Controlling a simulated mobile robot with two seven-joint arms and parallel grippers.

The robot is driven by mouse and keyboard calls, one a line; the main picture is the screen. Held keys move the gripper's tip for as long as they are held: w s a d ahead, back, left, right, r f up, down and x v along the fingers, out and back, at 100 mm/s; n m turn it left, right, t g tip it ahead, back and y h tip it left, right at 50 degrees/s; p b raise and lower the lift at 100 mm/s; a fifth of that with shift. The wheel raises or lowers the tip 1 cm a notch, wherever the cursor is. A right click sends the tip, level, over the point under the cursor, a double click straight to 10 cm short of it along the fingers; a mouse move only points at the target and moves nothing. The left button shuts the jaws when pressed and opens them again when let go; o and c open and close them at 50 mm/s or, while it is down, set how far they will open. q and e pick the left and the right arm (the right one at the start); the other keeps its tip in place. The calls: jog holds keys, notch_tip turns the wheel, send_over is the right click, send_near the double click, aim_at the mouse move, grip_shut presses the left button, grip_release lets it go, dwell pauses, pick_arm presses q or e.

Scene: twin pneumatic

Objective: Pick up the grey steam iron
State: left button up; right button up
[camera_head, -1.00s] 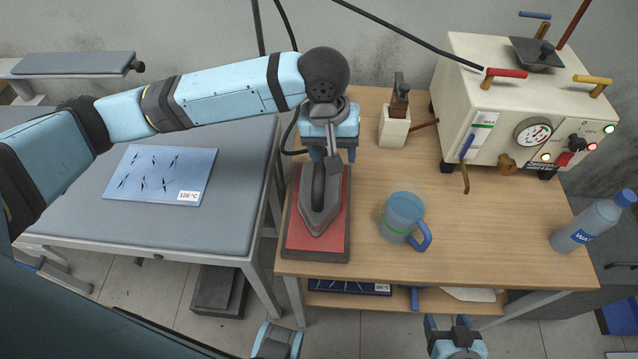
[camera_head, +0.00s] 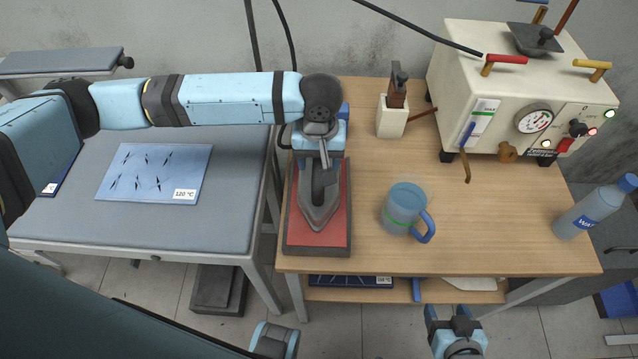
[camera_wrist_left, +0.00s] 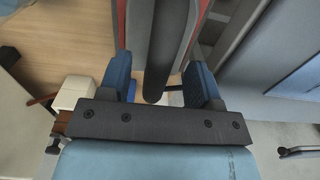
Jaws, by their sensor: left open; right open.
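The grey steam iron (camera_head: 320,209) rests on a red pad with a dark frame (camera_head: 337,237), at the left end of the wooden table. My left gripper (camera_head: 320,160) is over the rear of the iron and hides part of its handle. In the left wrist view the open fingers (camera_wrist_left: 161,85) stand on either side of a dark grey part of the iron (camera_wrist_left: 158,45), with gaps visible. I cannot tell how deep the fingers reach. My right gripper (camera_head: 453,322) is open and empty in front of the table's front edge.
A steam boiler (camera_head: 490,100) and a water bottle (camera_head: 592,208) are further right. An ironing table (camera_head: 90,225) is on the left.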

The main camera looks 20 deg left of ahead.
pick_arm(q)
jog(key=f, duration=0.4)
jog(key=shift+w+f, duration=0.2)
jog(key=shift+c, duration=0.5)
grip_shut()
dwell(0.7)
jog(key=shift+w+r, duration=0.15)
jog(key=shift+r, duration=0.05)
